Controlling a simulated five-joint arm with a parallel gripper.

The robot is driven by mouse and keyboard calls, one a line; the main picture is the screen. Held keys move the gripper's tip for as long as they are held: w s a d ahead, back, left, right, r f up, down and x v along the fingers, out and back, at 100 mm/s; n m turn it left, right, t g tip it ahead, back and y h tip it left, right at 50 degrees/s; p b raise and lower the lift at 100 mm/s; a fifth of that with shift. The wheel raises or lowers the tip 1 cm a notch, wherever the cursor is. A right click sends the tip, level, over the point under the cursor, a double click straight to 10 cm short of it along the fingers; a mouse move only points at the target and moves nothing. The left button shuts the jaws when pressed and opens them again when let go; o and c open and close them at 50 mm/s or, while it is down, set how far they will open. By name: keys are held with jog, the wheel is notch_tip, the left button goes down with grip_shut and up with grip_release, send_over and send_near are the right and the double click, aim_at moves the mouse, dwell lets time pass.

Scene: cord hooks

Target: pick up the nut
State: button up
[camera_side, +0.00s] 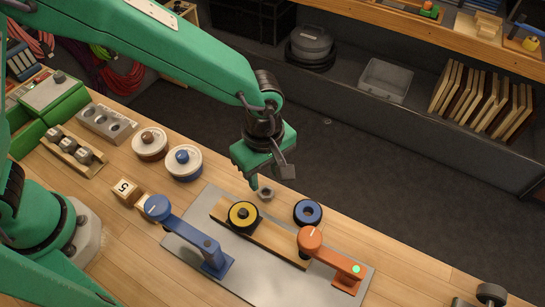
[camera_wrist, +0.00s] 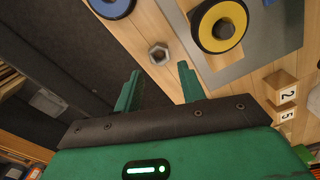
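A small grey metal hex nut (camera_side: 267,193) lies on the wooden bench near its back edge, just behind the grey metal plate. It also shows in the wrist view (camera_wrist: 159,51), beyond my fingertips. My gripper (camera_side: 258,182) is above the bench, just left of the nut in the side view. In the wrist view my two fingers (camera_wrist: 159,72) are spread apart with nothing between them. The nut is apart from both fingers in the wrist view.
A black-and-yellow disc (camera_side: 243,216) sits on a wooden strip on the metal plate (camera_side: 255,280). A blue-and-black ring (camera_side: 307,212) lies right of the nut. A blue lever (camera_side: 190,232) and an orange lever (camera_side: 330,257) stand on the plate. Two round containers (camera_side: 183,163) stand left.

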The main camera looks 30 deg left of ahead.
aim_at(266, 195)
jog(key=shift+f, duration=0.25)
jog(key=shift+f, duration=2.55)
jog(key=c, duration=0.7)
jog(key=shift+r, duration=0.2)
jog(key=shift+c, duration=0.2)
jog(key=shift+d+r, duration=0.1)
jog(key=shift+r, duration=0.45)
jog(key=r, duration=0.3)
jog(key=shift+s+d+r, duration=0.1)
jog(key=shift+s+r, duration=0.05)
jog(key=shift+s, duration=0.25)
jog(key=s+d+r, duration=0.2)
jog(key=s+r, duration=0.4)
jog(key=s, duration=0.4)
jog(key=shift+s+d+r, duration=0.15)
jog(key=shift+s+d, duration=0.1)
jog(key=shift+d, duration=0.1)
